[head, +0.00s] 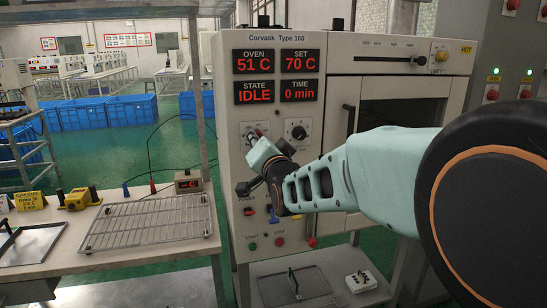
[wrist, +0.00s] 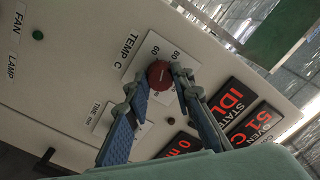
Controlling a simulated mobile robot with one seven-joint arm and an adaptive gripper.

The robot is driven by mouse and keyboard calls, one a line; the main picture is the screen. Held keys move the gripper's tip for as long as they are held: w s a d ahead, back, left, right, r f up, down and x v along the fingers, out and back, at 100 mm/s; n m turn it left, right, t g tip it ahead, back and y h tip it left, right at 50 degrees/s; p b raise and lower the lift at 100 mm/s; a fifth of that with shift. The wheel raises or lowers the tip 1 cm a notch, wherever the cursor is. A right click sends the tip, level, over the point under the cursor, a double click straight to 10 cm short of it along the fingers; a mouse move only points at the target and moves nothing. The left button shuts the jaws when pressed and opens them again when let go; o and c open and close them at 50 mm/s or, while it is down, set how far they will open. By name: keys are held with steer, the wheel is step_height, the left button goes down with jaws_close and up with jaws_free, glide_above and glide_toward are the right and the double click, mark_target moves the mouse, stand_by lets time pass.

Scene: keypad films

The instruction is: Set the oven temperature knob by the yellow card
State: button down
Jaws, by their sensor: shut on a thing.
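The temperature knob (wrist: 158,74) is red and round, on a white dial plate marked TEMP C, with 60 and 80 legible in the wrist view. My gripper (wrist: 157,80) has one finger on each side of the knob and is shut on it. In the head view my gripper (head: 262,150) is at the oven panel (head: 230,120) and hides most of this knob. The oven display (head: 277,76) reads OVEN 51 C, SET 70 C, STATE IDLE and TIME 0 min. The yellow card (head: 30,201) stands on the left bench; its small print is hard to read.
A second dial (head: 298,131) sits right of my gripper. Coloured buttons (head: 265,241) and a switch are lower on the panel. A wire rack (head: 150,220) and a yellow device (head: 77,199) are on the left bench.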

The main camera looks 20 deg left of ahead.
steer(key=shift+r+m+b, duration=0.1)
steer(key=shift+m+b, duration=7.4)
steer(key=shift+b, duration=0.65)
steer(key=c, duration=1.7)
jaws_free()
